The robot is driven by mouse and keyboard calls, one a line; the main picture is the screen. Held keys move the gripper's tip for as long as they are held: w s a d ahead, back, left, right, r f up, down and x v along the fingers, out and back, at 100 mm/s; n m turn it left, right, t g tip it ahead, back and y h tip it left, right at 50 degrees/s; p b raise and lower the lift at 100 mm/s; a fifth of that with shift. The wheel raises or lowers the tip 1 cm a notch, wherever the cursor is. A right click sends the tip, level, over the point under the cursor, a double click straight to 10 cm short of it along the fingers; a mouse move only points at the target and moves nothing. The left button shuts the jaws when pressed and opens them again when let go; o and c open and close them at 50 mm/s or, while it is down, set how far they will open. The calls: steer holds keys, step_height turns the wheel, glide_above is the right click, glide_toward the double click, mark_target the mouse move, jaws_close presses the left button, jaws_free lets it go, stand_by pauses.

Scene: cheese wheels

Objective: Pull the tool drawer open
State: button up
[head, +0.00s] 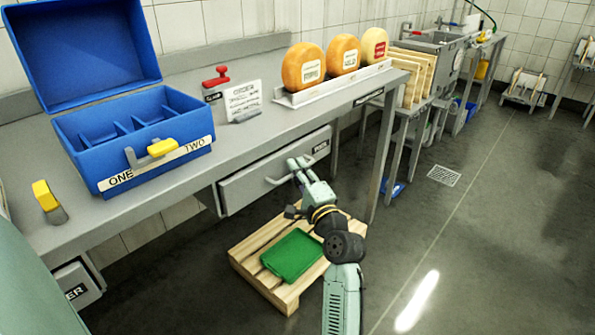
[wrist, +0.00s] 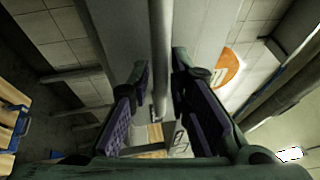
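The grey drawer (head: 245,188) is under the worktop, with a small label at its right end too small to read. Its front appears shut, close under the table edge. Its bar handle (head: 278,181) shows at the front and is partly hidden by my gripper. My gripper (head: 298,164) is at the right part of the handle. In the wrist view, the two fingers of my gripper (wrist: 160,72) stand apart, with the grey handle bar (wrist: 160,45) running between them. Narrow gaps show on both sides of the bar, so the fingers are not closed on it.
On the worktop (head: 215,142) are an open blue box (head: 90,165), a yellow-handled tool (head: 48,200), a sign (head: 242,100) and three cheese wheels (head: 345,55). A wooden pallet (head: 245,262) with a green tray (head: 291,255) lies below the drawer. Open floor lies right.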

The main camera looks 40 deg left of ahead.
steer(key=shift+c, duration=0.3)
jaws_close()
stand_by(0.3)
